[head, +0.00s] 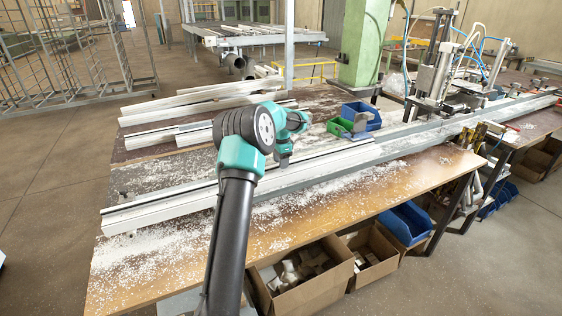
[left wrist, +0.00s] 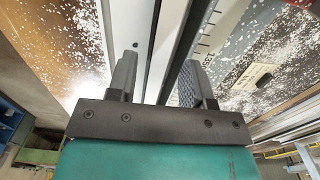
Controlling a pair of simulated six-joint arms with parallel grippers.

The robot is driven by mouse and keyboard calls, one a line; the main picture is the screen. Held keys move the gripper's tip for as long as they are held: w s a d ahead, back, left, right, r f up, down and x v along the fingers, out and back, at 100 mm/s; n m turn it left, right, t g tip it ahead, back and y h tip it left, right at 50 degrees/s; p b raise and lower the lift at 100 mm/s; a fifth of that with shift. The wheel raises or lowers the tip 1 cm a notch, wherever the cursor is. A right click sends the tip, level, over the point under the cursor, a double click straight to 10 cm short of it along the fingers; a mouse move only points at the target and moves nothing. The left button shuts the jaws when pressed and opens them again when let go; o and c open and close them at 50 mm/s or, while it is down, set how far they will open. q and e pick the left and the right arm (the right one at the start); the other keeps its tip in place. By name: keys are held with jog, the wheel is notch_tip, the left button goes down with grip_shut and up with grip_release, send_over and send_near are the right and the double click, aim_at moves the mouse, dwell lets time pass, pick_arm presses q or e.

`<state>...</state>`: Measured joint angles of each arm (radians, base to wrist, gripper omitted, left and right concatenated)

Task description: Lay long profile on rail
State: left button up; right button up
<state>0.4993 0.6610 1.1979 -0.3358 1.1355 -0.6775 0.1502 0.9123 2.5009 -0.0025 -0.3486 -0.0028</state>
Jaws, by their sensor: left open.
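A long white profile (head: 335,162) with a dark groove lies along the front of the bench, lengthwise in line with the grey rail (head: 440,128). I cannot tell how fully it is seated. My left gripper (head: 284,160) points down over the middle of the profile, partly hidden by its own arm. In the left wrist view, my left gripper (left wrist: 160,85) is open. White and dark lengthwise strips of the profile (left wrist: 150,38) run between its fingers; contact cannot be made out. My right gripper is not in view.
Other white profiles (head: 200,101) lie at the back left of the bench. Blue (head: 362,114) and green (head: 345,128) bins stand behind the rail. A clamp machine (head: 435,80) stands at the right. White chips cover the wooden bench top (head: 150,270). Cardboard boxes (head: 305,280) sit below.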

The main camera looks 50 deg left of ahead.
pick_arm(q)
notch_tip(320, 180, up, 12)
dwell(0.6)
jog(key=shift+d, duration=0.1)
dwell(0.5)
